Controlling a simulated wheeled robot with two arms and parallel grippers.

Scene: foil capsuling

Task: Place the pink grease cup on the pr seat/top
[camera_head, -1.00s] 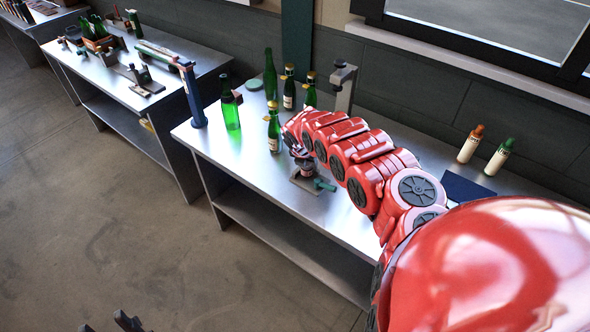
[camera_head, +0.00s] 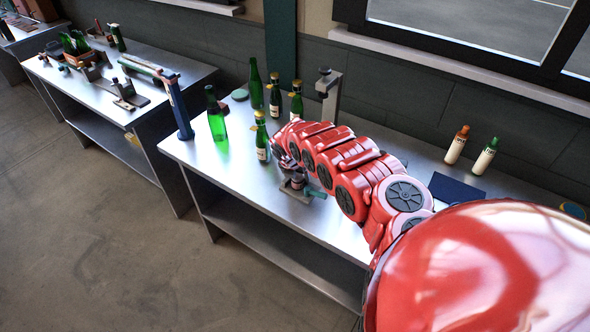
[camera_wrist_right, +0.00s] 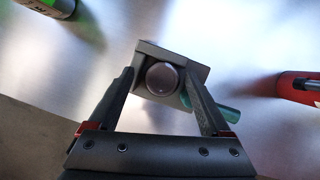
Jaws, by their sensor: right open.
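A small round mauve-brown cap (camera_wrist_right: 163,78), which looks like the pink grease cup, sits on a square grey block (camera_wrist_right: 148,47) in the right wrist view. In the head view the small dark pinkish piece (camera_head: 297,182) is on a grey base (camera_head: 291,192) at the near edge of the middle table. A teal handle (camera_wrist_right: 226,114) sticks out beside the block. My right gripper (camera_wrist_right: 160,74) is open, its fingers on either side of the block and cap. I cannot tell whether they touch. Its fingers are mostly hidden in the head view. My left gripper is out of view.
Green bottles (camera_head: 216,118) stand left of my right arm, several with gold tops. A grey post (camera_head: 328,95) stands behind them. A blue upright tool (camera_head: 180,110) is at the table's left end.

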